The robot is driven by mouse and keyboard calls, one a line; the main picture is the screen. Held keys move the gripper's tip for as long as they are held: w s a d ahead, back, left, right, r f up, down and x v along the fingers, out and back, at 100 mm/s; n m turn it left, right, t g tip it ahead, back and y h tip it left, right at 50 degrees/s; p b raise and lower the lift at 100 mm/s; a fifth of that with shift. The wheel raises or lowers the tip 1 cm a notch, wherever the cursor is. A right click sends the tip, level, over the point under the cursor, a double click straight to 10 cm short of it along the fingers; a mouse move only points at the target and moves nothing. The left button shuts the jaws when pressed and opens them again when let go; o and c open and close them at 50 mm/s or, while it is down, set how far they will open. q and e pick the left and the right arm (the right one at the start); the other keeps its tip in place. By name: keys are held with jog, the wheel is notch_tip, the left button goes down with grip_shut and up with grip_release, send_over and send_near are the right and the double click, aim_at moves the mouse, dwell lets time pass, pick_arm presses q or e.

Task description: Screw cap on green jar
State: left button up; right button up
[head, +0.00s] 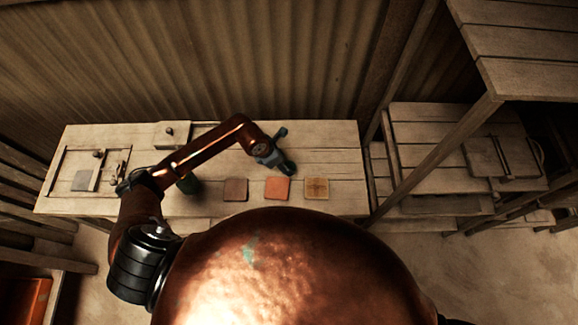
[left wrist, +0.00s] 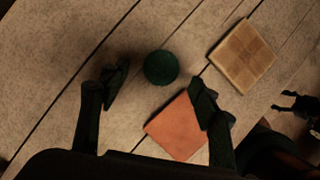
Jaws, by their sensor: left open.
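The dark green jar (head: 190,183) stands on the table, partly covered by my left arm in the head view. A round dark green piece, seemingly the cap (left wrist: 160,67), lies beyond and between the spread fingers of my left gripper (left wrist: 160,95) in the left wrist view. It also shows in the head view (head: 290,168), at the lower edge of my left gripper (head: 280,151). The left gripper is open and empty above the table. A dark forked shape at the right of the left wrist view may be my right gripper (left wrist: 298,104); its jaws are unclear.
A brown tile (head: 235,189), an orange tile (head: 277,188) and a tan tile (head: 316,188) lie along the table's front. A wooden frame with a grey plate (head: 81,180) is at the left. A post and shelves (head: 435,135) stand at the right.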

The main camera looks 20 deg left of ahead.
aim_at(287, 165)
pick_arm(q)
jog(key=x, duration=0.2)
jog(key=shift+d+f, duration=0.15)
jog(key=shift+f, duration=0.1)
jog(key=shift+d+f, duration=0.1)
jog(key=shift+f, duration=0.3)
jog(key=shift+w, duration=0.1)
jog(key=c, duration=0.6)
jog(key=shift+c, duration=0.9)
pick_arm(e)
jog(key=shift+w+r, duration=0.2)
jog(key=shift+w, duration=0.05)
